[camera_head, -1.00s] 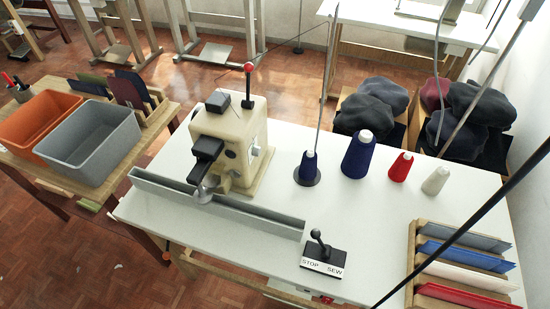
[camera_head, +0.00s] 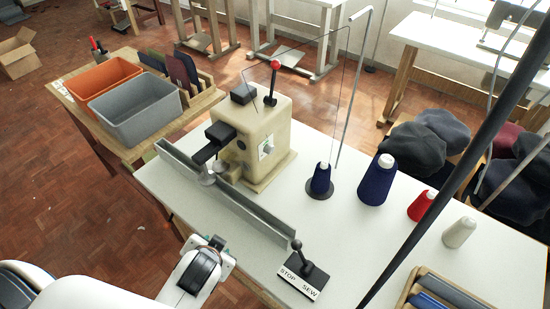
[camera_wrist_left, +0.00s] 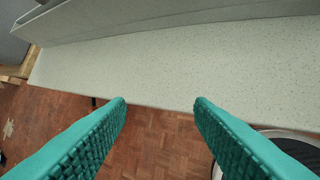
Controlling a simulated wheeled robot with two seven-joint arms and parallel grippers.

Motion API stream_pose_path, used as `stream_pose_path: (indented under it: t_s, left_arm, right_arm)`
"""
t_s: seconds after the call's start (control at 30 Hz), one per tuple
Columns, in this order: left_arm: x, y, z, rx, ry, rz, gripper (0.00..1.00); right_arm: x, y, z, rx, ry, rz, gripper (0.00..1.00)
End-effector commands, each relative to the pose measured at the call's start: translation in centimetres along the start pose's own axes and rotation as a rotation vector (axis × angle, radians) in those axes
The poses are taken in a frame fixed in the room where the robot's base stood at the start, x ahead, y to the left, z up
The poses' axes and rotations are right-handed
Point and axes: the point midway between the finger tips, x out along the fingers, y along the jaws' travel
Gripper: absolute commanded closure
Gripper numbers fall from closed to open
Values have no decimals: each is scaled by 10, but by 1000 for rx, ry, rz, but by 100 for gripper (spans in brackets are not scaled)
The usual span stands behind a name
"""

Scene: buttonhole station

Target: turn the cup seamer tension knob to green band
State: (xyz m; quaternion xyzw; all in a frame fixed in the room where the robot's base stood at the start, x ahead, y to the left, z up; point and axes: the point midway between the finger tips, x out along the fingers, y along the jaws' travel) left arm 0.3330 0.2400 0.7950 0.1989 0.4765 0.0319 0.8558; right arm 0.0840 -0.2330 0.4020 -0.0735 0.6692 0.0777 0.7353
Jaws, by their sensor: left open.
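The cup seamer (camera_head: 250,135) is a cream machine standing on the white table. A small grey knob (camera_head: 267,150) sits on its front right face beside a pale label with a little green. The band markings are too small to read. My left gripper (camera_head: 208,243) is in front of the table's near edge, below the grey rail and well short of the knob. In the left wrist view its two teal ribbed fingers (camera_wrist_left: 160,103) are spread with nothing between them. My right gripper is not in view.
A grey rail (camera_head: 225,195) runs along the table front, before the seamer. A STOP/SEW lever (camera_head: 300,270) stands right of it. A blue thread cone (camera_head: 377,180) and a thin upright rod (camera_head: 352,90) stand to the right.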

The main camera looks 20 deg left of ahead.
Motion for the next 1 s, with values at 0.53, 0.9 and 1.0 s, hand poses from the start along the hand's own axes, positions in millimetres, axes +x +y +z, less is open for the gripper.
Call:
stream_pose_path:
  t_s: [0.53,0.9,1.0]
  left_arm:
    - [-11,22,138,666,-601,588,52]
    - [-18,-10,175,956,-765,688,52]
    - [-12,-7,187,955,-765,689,52]
  right_arm:
    - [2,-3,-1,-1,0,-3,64]
    - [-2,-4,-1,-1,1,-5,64]
    - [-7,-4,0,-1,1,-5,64]
